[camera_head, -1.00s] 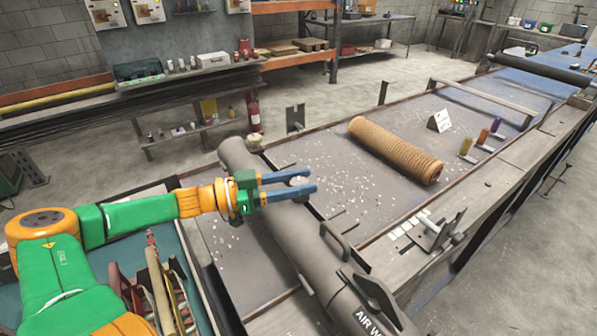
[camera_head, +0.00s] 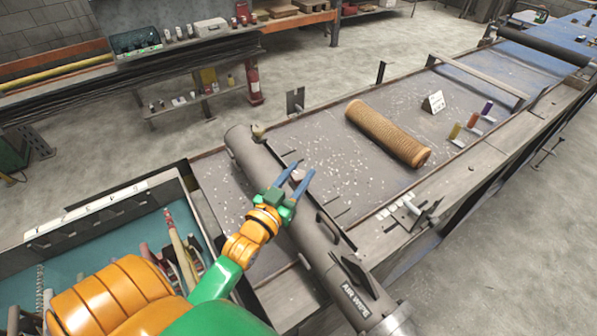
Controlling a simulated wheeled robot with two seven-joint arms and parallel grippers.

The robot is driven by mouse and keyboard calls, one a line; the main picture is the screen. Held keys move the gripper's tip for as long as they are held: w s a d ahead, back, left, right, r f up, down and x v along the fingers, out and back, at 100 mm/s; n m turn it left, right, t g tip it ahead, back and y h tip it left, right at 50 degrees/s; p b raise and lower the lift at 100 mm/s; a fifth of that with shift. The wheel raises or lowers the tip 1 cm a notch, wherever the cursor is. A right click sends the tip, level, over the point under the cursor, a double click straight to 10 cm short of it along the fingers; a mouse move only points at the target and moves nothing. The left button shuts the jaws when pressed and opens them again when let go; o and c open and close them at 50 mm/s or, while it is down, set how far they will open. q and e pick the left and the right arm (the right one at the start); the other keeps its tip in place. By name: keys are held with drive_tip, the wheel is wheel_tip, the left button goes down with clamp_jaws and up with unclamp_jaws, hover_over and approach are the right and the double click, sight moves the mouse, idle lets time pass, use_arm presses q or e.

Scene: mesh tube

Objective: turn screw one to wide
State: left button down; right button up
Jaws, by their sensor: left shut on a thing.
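A long grey tube (camera_head: 325,262) lies slantwise across the near end of the workbench, with "AIR W…" lettering near its lower end. My left gripper (camera_head: 295,173) is over the tube's upper half, its two blue fingers pointing up and to the right. The fingers are shut on a small pale knob (camera_head: 297,175), which looks like a screw head at the tube; the fingers partly hide it. I cannot read a screw number or its setting. My right gripper is not in view.
A brown ribbed roll (camera_head: 388,133) lies on the bench (camera_head: 320,140) beyond the tube. A small white sign (camera_head: 433,102) and several coloured bottles stand to its right. A toolbox (camera_head: 90,225) with tools is at left, close to my arm.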

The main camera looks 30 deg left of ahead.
sight(296, 180)
use_arm(q)
drive_tip(key=shift+n+y, duration=0.6)
drive_tip(key=shift+y, duration=0.3)
drive_tip(key=shift+c, duration=2.2)
unclamp_jaws()
drive_tip(key=s+b, duration=0.1)
drive_tip(key=s, duration=0.2)
drive_tip(key=s+d+b, duration=0.1)
drive_tip(key=s, duration=0.2)
drive_tip(key=shift+s+d, duration=0.15)
drive_tip(key=shift+s, duration=0.4)
